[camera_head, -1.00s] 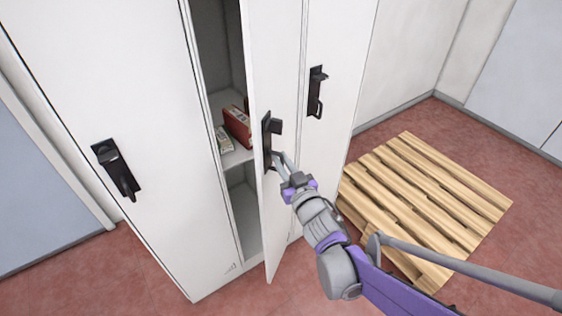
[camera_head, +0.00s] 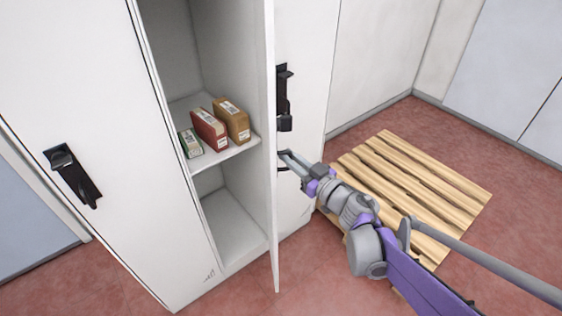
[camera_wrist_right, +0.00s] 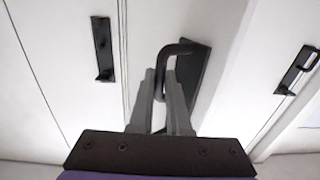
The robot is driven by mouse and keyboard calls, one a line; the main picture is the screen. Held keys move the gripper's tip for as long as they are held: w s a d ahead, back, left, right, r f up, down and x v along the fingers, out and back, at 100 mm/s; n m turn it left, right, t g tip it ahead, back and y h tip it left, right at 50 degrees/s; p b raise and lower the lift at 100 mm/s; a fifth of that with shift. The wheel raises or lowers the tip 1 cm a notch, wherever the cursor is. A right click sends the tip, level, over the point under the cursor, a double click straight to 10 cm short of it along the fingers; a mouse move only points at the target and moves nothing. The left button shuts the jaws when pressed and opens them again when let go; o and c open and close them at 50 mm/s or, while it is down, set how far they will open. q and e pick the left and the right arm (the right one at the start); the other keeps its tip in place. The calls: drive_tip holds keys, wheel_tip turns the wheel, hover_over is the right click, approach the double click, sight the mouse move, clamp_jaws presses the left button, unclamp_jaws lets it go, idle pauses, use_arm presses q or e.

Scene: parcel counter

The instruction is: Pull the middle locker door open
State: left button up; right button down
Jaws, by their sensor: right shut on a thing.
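The middle locker door (camera_head: 271,220) stands swung far out from the locker and shows nearly edge-on in the head view. Its black handle (camera_wrist_right: 195,75) shows in the wrist view, a bar standing out from a dark plate; in the head view the door edge and gripper mostly hide it. My right gripper (camera_head: 287,158) is on the outer side of this door. In the wrist view its two fingers (camera_wrist_right: 161,82) are closed around the handle bar. My left gripper is not in view.
Inside the open locker (camera_head: 222,235), a shelf (camera_head: 215,158) holds a red box (camera_head: 208,129), a brown box (camera_head: 232,120) and a small green-white box (camera_head: 190,143). The left door (camera_head: 90,110) is shut. A wooden pallet (camera_head: 420,190) lies on the red floor at right.

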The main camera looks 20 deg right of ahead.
drive_tip(key=w+d+n+g+y, duration=0.3)
drive_tip(key=d+n+g+y, duration=0.1)
drive_tip(key=d, duration=0.7)
drive_tip(key=shift+n+g+y, duration=0.3)
drive_tip(key=shift+n+y, duration=0.4)
drive_tip(key=shift+y, duration=0.6)
drive_tip(key=shift+a, duration=0.1)
drive_tip(key=c, duration=1.2)
unclamp_jaws()
drive_tip(key=shift+o, duration=0.2)
drive_tip(key=v, duration=1)
drive_tip(key=shift+s+d+p, duration=0.25)
drive_tip(key=shift+d+p, duration=0.05)
